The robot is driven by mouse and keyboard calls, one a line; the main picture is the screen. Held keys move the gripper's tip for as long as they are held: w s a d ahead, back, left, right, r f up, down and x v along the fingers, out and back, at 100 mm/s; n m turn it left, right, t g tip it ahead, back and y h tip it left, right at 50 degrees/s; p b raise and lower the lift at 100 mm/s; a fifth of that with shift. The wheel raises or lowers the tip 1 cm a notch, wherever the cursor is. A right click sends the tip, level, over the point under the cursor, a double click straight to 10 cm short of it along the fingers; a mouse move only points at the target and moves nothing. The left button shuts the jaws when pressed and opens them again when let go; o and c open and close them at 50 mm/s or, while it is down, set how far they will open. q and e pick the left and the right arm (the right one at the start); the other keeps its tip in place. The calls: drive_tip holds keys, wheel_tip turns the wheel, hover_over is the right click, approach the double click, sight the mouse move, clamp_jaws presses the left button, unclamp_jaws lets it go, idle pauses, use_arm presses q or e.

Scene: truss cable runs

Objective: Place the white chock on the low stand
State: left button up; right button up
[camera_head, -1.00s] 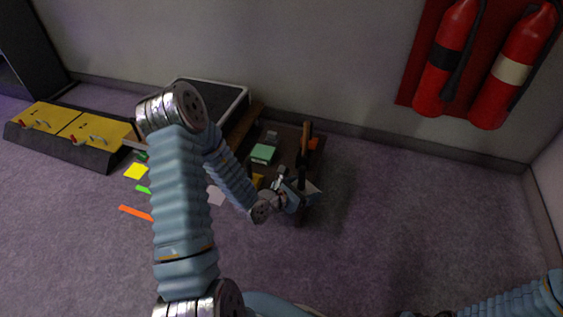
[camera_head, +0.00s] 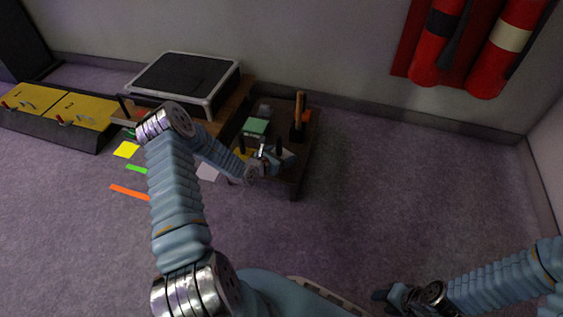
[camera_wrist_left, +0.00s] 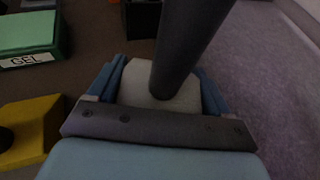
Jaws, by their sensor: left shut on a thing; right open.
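My left gripper (camera_head: 272,160) is over the front part of a dark brown low stand (camera_head: 297,187). It is shut on a pale white piece, the white chock (camera_wrist_left: 160,88), seen between its blue fingers in the left wrist view. A thick dark bar (camera_wrist_left: 190,40) rises in front of the chock and hides part of it; I cannot tell whether it is joined to it. I cannot tell whether the chock touches the stand. My right gripper (camera_head: 385,296) is open and empty above the floor at the lower right.
On the stand are a green box (camera_head: 256,127), marked GEL in the wrist view, a yellow block (camera_wrist_left: 30,125) and an upright brown handle (camera_head: 299,108) in a dark base. A black-topped case (camera_head: 185,80) lies behind left. Fire extinguishers (camera_head: 432,45) hang on the wall. Floor to the right is clear.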

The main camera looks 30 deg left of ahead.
use_arm(q)
drive_tip(key=shift+w+a+f+b, duration=0.1)
drive_tip(key=shift+f+b, duration=0.3)
drive_tip(key=shift+f, duration=1.3)
drive_tip(key=shift+f, duration=0.15)
drive_tip(key=o, duration=1.2)
drive_tip(key=shift+o, duration=0.2)
drive_tip(key=shift+s+r, duration=0.25)
drive_tip(key=shift+r, duration=0.05)
drive_tip(key=p+v, duration=0.2)
drive_tip(key=v, duration=0.9)
drive_tip(key=shift+s, duration=0.2)
drive_tip(key=shift+r, duration=0.1)
